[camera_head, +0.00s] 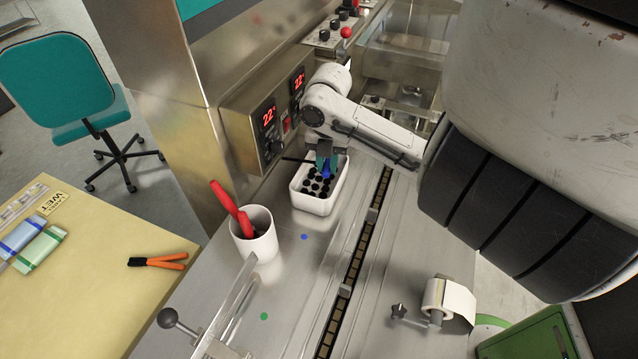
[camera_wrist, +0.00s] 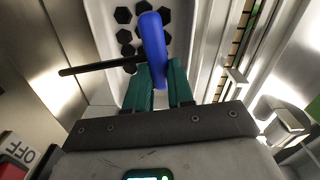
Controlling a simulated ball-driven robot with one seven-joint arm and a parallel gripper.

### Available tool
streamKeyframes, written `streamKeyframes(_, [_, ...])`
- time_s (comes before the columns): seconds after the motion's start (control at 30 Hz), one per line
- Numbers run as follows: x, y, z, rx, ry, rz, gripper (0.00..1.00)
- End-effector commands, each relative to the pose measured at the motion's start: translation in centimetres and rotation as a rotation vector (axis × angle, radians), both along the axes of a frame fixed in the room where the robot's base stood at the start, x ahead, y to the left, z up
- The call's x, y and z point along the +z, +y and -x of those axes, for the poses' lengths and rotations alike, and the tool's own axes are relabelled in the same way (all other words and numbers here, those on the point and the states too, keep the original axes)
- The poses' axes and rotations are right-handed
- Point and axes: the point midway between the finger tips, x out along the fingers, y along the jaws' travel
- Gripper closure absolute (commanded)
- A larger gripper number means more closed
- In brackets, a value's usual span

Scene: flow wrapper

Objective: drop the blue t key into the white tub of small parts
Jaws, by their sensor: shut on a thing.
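The blue t key (camera_wrist: 153,45) has a blue handle and a thin black rod. In the wrist view my gripper (camera_wrist: 162,78) has its teal fingers shut on it, with the rod sticking out to the left. The white tub of small parts (camera_head: 319,203) stands on the metal machine top and holds several black hexagonal parts. In the head view my gripper (camera_head: 327,158) is over the far end of the tub, with the blue key (camera_head: 327,168) at its fingertips. The wrist view shows the tub (camera_wrist: 186,28) behind the key. The exact height of the key above the parts is unclear.
A white cup (camera_head: 256,240) with a red-handled tool stands nearer, left of the tub. A control panel (camera_head: 270,118) with red displays rises close behind the tub on the left. A slotted conveyor channel (camera_head: 354,265) runs along the tub's right side.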

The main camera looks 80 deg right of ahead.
Motion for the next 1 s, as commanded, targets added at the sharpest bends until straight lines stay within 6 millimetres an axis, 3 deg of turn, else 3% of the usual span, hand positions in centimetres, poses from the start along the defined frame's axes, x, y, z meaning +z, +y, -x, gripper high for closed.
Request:
streamKeyframes(0.3, [-0.48, -0.02, 0.00, 0.000, 0.000, 0.001, 1.00])
streamKeyframes(0.33, [-0.48, -0.02, 0.00, 0.000, 0.000, 0.001, 0.77])
streamKeyframes(0.63, [-0.48, -0.02, 0.01, 0.000, 0.000, 0.001, 0.48])
streamKeyframes(1.0, [0.33, -0.07, 0.00, 0.000, 0.000, 0.002, 0.48])
